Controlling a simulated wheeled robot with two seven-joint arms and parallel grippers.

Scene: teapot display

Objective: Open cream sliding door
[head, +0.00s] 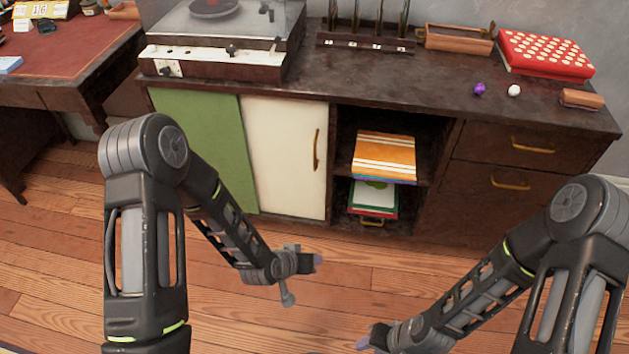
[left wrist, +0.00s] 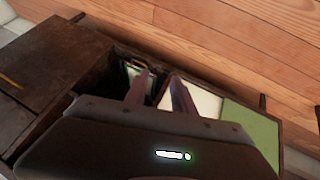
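The cream sliding door (head: 285,155) stands in the front of the dark wooden cabinet, with an upright brass handle (head: 317,150) near its right edge. It sits beside the green door panel (head: 205,130) and left of an open shelf bay. In the left wrist view the cream door (left wrist: 195,98) is partly hidden behind a finger. My left gripper (head: 314,262) is in front of and below the door, apart from the handle. Its two fingers (left wrist: 160,88) are spread with nothing between them. My right gripper (head: 366,340) is low at the bottom of the head view; its opening is unclear.
The open bay holds stacked orange records or books (head: 385,155). Drawers (head: 515,145) with brass pulls are at the right. A record player (head: 220,45), a red spotted box (head: 545,55) and small items stand on the cabinet top. The wooden floor (head: 240,320) in front is clear.

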